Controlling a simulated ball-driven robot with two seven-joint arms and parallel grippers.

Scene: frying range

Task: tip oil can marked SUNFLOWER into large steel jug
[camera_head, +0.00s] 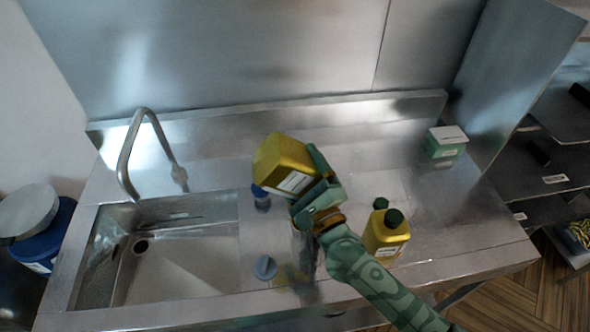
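A yellow oil can (279,158) is gripped and tilted above the steel worktop, left of my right gripper (311,190). Its white label is too small to read, so I cannot confirm the SUNFLOWER mark. My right gripper is shut on this can; its arm comes in from the lower right. A shiny steel shape (305,262) below the gripper may be the large jug, but the arm and reflections hide its outline. No stream of oil is visible. Another yellow can (386,238) with a dark green cap stands upright right of the arm. My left gripper is not in view.
A sink (175,270) with a curved tap (128,155) lies at left. A green box (445,142) stands at back right. The right-hand worktop is mostly clear.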

